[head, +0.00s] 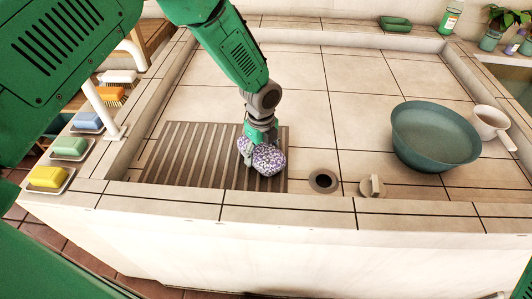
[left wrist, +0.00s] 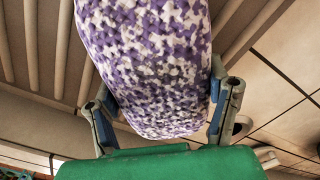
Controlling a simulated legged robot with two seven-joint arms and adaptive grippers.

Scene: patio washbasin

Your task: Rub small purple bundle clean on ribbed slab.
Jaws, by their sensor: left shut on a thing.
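The small purple bundle (head: 268,160), mottled purple and white, is at the right part of the ribbed slab (head: 190,152) in the head view. My left gripper (head: 258,143) comes down from above and is shut on the bundle. In the left wrist view the bundle (left wrist: 150,60) fills the middle between the two fingers (left wrist: 165,110), with slab ribs behind it. I cannot tell whether the bundle's underside touches the ribs. My right gripper is not in view.
A drain hole (head: 323,181) and a small plug (head: 372,186) lie right of the slab. Soap bars, including a yellow one (head: 48,176), line the left ledge. The tiles behind the slab are clear.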

